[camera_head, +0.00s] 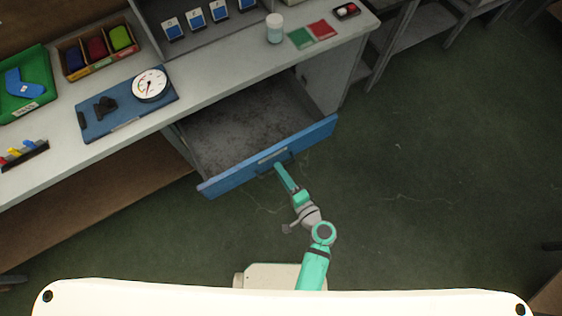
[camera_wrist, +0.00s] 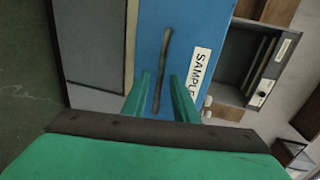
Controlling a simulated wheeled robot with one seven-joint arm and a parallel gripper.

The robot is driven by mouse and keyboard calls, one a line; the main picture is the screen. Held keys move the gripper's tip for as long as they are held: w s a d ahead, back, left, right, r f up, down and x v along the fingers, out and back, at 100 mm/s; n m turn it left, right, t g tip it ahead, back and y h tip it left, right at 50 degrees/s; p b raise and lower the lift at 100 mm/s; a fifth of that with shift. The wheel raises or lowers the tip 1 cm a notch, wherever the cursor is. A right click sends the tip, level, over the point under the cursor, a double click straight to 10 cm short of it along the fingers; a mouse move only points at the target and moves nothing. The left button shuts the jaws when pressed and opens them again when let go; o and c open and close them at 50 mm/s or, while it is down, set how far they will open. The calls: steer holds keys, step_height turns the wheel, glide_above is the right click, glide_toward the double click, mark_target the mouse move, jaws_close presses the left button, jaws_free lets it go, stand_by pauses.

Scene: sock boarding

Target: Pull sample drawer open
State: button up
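The sample drawer's blue front (camera_head: 225,181) stands well out from the bench, and the drawer's grey interior (camera_head: 240,122) shows no objects in it. In the wrist view the blue front (camera_wrist: 208,27) carries a white label reading "SAMPLE" (camera_wrist: 200,72) and a dark bar handle (camera_wrist: 164,65). My gripper (camera_wrist: 162,88) is open, with one green finger on each side of the handle and a visible gap to both. In the head view my gripper (camera_head: 278,166) is at the drawer front, by the handle; its fingertips are too small to tell apart.
The grey bench top (camera_head: 215,75) holds a blue board (camera_head: 125,118) with a round gauge (camera_head: 150,84), a bin of coloured items (camera_head: 98,46), a green tray (camera_head: 25,85) and a white jar (camera_head: 274,28). Green floor (camera_head: 440,180) is clear to the right.

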steer(key=v, duration=1)
steer(key=shift+s, duration=0.15)
steer(key=shift+d, duration=0.1)
steer(key=s+f+n+g+h, duration=0.3)
steer(key=s+f+n+h, duration=0.1)
steer(key=s+h, duration=0.4)
steer(key=s+a+r+n+t, duration=0.1)
steer(key=a+r+n+t, duration=0.1)
steer(key=r, duration=0.8)
steer(key=s+a+r+n+t, duration=0.2)
steer(key=r+n, duration=0.3)
steer(key=r, duration=0.5)
steer(key=shift+s+a+r+n+t, duration=0.3)
steer(key=shift+a+t, duration=0.1)
steer(key=shift+t, duration=0.2)
